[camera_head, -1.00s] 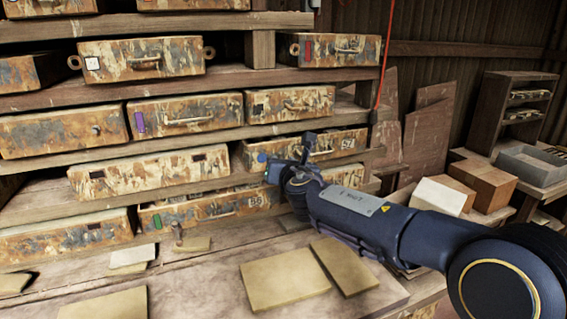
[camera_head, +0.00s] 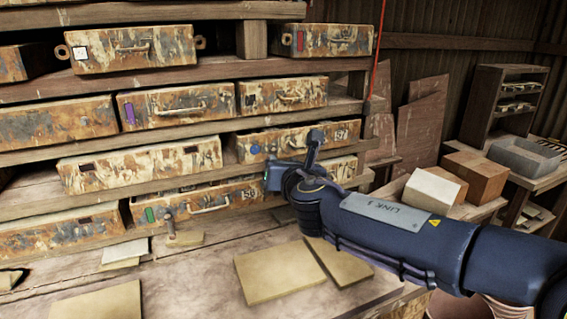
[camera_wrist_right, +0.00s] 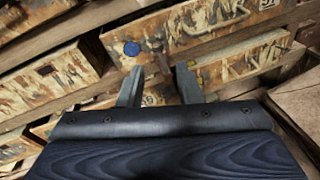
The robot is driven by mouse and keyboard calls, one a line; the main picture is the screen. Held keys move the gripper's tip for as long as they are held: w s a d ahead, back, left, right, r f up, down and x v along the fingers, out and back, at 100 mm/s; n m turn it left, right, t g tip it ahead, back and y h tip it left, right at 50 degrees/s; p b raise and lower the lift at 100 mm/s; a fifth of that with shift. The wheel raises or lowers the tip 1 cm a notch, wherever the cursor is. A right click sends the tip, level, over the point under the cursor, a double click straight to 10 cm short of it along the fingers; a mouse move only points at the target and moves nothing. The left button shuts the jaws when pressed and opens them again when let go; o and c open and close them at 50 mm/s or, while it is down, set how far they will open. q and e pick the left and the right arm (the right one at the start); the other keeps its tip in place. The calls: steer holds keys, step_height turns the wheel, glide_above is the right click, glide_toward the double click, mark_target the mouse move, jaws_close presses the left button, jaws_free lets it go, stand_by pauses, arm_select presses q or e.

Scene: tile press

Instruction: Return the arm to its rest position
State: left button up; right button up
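My right arm (camera_head: 390,222) reaches in from the right in the head view, dark blue with a grey plate. Its gripper (camera_head: 290,165) is in front of the rusty drawers at the right end of the rack, and the fingertips are hard to make out there. In the right wrist view the two grey fingers (camera_wrist_right: 158,84) stand apart. I see nothing clearly held between them. A rusty drawer with a blue round mark (camera_wrist_right: 132,48) is beyond the fingers. My left gripper is not in view.
A wooden rack holds several rusty drawers (camera_head: 178,107). Flat tan tiles (camera_head: 278,272) lie on the wooden bench (camera_head: 205,277) below. A white box (camera_head: 432,191), a cardboard box (camera_head: 477,178) and a grey bin (camera_head: 525,157) stand at the right.

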steer(key=s+d+f+m+g+h, duration=0.2)
steer(key=s+d+m, duration=0.1)
steer(key=d+m, duration=0.4)
steer(key=s+d+f+m+g+h, duration=0.1)
steer(key=s+d+f+m+h, duration=0.15)
steer(key=s+d+m, duration=0.4)
steer(key=s+d+f+m+g+p, duration=0.1)
steer(key=s+d+f+m+g, duration=0.3)
steer(key=s+d+f+m, duration=0.3)
steer(key=s+a+f+m+g+y, duration=0.1)
steer(key=s+a+f+m+y, duration=0.1)
steer(key=s+m, duration=0.6)
steer(key=s+a+f+m+g+y, duration=0.2)
steer(key=s+f+m, duration=0.4)
steer(key=s, duration=0.5)
steer(key=shift+s+a+m+g+y+p, duration=0.15)
steer(key=shift+a+m+g+y+p, duration=0.2)
steer(key=shift+a+m+y, duration=0.65)
steer(key=shift+d, duration=0.1)
